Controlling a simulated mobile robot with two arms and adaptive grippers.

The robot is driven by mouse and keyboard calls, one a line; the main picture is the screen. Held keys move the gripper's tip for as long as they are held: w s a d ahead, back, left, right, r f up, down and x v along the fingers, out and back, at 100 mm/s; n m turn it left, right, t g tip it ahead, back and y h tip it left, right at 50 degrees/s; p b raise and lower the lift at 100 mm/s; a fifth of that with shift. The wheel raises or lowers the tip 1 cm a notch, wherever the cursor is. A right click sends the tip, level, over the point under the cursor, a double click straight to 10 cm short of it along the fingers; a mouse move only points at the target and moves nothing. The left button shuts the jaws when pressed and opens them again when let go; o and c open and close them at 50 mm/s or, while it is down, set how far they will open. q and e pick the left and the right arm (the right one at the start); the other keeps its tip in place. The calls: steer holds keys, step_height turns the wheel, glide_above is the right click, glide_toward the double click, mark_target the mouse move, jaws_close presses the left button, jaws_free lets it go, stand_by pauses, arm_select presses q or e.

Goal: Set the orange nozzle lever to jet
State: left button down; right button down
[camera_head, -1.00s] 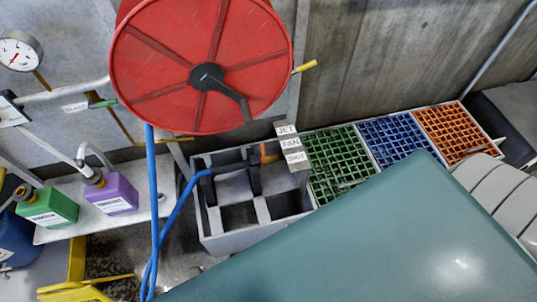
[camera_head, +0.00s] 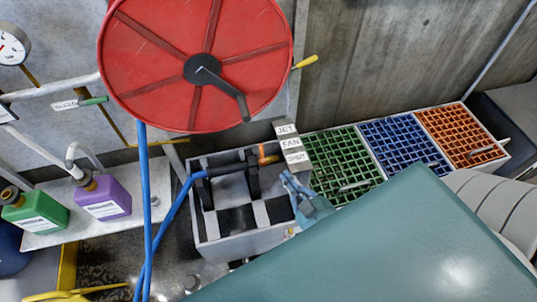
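The orange nozzle lever (camera_head: 267,154) is a short bent piece on the dark nozzle mount (camera_head: 252,172), at the end of the blue hose. Beside it a stepped label block carries JET (camera_head: 287,129), FAN (camera_head: 291,143) and SHUT (camera_head: 296,157), from back to front. The lever's free end points toward the lower labels; I cannot tell the exact setting. My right gripper (camera_head: 288,178), teal-blue, is just in front of the SHUT label, below and right of the lever, apart from it. Its fingers are too small to read. My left gripper is out of view.
A grey divided box (camera_head: 245,243) stands under the nozzle. A red hose reel (camera_head: 150,60) hangs above, its blue hose (camera_head: 146,190) running down at left. Green (camera_head: 335,160), blue (camera_head: 400,138) and orange (camera_head: 460,130) grids lie to the right. Green and purple bottles (camera_head: 103,197) stand left.

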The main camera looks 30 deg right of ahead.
mark_target(262, 154)
steer(key=x, duration=1.3)
steer(key=shift+p, duration=0.3)
steer(key=shift+w+f, duration=0.15)
